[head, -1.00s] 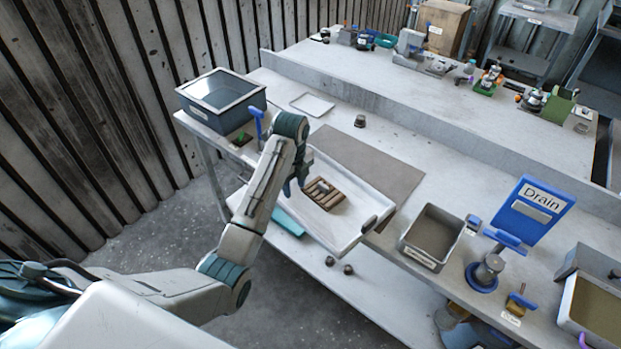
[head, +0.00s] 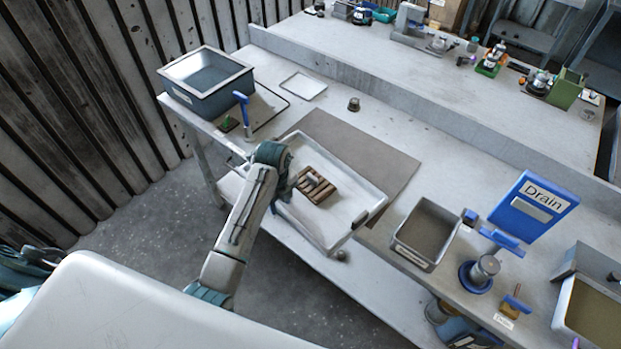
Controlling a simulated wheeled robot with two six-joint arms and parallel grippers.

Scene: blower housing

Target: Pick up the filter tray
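A large white shallow tray (head: 343,227), which I take for the filter tray, sits at the front edge of the bench, partly over a grey-brown mat. A brown slatted wooden piece (head: 317,186) with small grey parts lies in it. The tray has a dark handle or latch at its right end. My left gripper (head: 284,190) is at the tray's left end, close to its rim. My wrist hides the fingers, so I cannot see whether they touch or grip it. My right gripper is out of view.
A blue-grey bin (head: 207,101) stands at the left end beside a blue-handled tool (head: 242,108). A small white tray (head: 303,86) lies behind. A grey bin (head: 424,257) and the blue Drain sign (head: 533,217) stand to the right. The grey-brown mat (head: 370,150) is mostly bare.

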